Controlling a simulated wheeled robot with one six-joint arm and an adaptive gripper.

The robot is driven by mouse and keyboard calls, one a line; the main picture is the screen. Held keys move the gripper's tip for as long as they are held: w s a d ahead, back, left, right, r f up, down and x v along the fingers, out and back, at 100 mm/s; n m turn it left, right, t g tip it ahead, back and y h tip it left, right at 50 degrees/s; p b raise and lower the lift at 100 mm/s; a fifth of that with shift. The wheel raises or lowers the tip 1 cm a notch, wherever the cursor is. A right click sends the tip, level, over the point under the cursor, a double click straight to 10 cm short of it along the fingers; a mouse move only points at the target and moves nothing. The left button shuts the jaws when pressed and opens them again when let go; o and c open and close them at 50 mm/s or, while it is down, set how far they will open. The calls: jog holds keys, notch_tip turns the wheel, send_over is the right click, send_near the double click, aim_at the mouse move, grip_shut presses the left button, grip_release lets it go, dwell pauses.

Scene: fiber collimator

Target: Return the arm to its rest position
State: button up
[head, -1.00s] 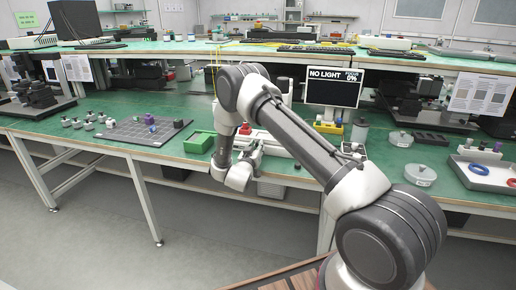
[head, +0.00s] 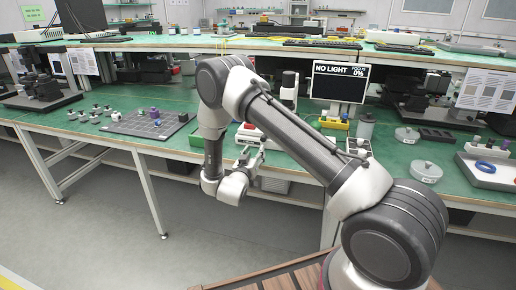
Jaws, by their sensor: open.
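My arm rises from the lower right, bends at an elbow at upper centre and drops to the wrist in front of the bench edge. My gripper (head: 254,155) is small in the head view, just past the wrist. Its jaws are open, and I see nothing held between them. It appears over or just in front of the green bench's (head: 100,146) front edge; the exact gap cannot be told. The arm hides part of the bench behind it.
A grey mat (head: 135,128) with small parts lies at left. A monitor (head: 338,82) reading "NO LIGHT, FOCUS 0%" stands behind the arm. At right are round grey lidded items (head: 426,172) and a tray (head: 490,180) with a blue ring. Floor at lower left is clear.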

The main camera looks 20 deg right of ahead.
jog(key=shift+v, duration=0.9)
jog(key=w+r+g+y, duration=0.1)
jog(key=w+r+y, duration=0.45)
jog(key=r, duration=0.65)
jog(key=s+r+n+g+y, duration=0.25)
jog(key=s+r+y, duration=0.45)
jog(key=r, duration=0.6)
jog(key=s+d+r+g, duration=0.1)
jog(key=s+d, duration=0.3)
jog(key=s, duration=0.9)
jog(key=s+d+r+n+g+h, duration=0.1)
jog(key=s+d+r+g, duration=0.1)
jog(key=s, duration=1)
jog(key=s+d+r+n+g+h, duration=0.1)
jog(key=s+d+g, duration=0.3)
jog(key=s, duration=0.9)
jog(key=shift+s+d+r, duration=0.3)
jog(key=shift+d+r, duration=0.3)
jog(key=shift+d, duration=0.25)
